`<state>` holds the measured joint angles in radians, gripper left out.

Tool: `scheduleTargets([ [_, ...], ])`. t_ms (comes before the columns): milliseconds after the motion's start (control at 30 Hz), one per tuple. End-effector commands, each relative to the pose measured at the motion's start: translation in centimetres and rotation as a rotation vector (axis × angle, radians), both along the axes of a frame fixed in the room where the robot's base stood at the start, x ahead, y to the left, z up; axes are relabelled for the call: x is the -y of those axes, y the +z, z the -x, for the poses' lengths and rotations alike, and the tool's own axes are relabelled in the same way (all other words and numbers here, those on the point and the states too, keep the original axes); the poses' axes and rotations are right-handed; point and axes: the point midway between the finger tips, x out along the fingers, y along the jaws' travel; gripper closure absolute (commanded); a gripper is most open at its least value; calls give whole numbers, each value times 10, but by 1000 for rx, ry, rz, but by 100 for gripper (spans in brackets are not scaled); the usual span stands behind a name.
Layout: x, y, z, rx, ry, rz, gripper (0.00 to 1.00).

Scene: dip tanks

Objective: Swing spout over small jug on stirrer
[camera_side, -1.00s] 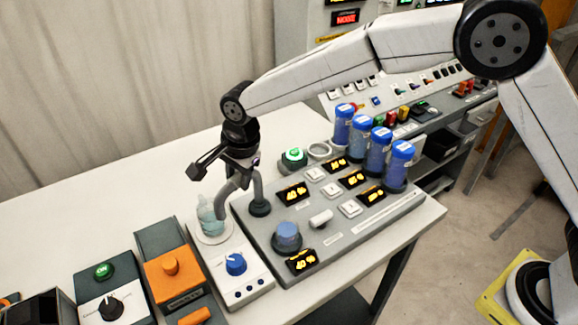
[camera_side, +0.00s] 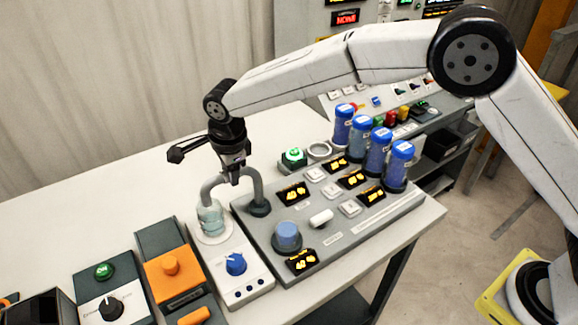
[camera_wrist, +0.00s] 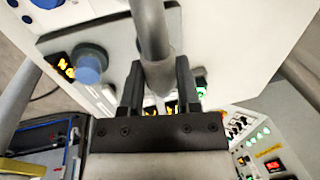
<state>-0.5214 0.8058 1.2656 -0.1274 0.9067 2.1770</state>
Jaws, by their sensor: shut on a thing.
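The spout (camera_side: 256,185) is a grey bent tube rising from a dark base on the panel and arching left. Its free end points down at the small jug (camera_side: 211,220) and appears to be over the jug's mouth. The jug is pale, clear blue-green and stands upright on the white round plate of the stirrer (camera_side: 236,282), which has a blue knob. My gripper (camera_side: 234,178) is shut on the spout's arch from above. In the wrist view the spout (camera_wrist: 150,35) passes between the fingers of my gripper (camera_wrist: 160,80); the jug does not show there.
The grey panel (camera_side: 330,242) carries several blue-capped cylinders (camera_side: 376,150), amber displays and a blue-grey knob (camera_side: 287,234). An orange-topped device (camera_side: 170,268) and a box with a green button (camera_side: 104,271) stand left of the stirrer. The white tabletop behind is clear.

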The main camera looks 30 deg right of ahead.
Motion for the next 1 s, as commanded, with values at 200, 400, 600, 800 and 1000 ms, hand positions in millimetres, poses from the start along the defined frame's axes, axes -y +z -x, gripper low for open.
scheduleTargets([
  [200, 0, 3, -3, 9, -4, -5, 39],
  [400, 0, 2, -2, 5, -2, -3, 23],
  [600, 0, 2, -1, 3, -2, -2, 23],
  [800, 0, 11, 1, 3, -1, -2, 23],
  [1000, 0, 34, 5, 4, -1, -3, 23],
])
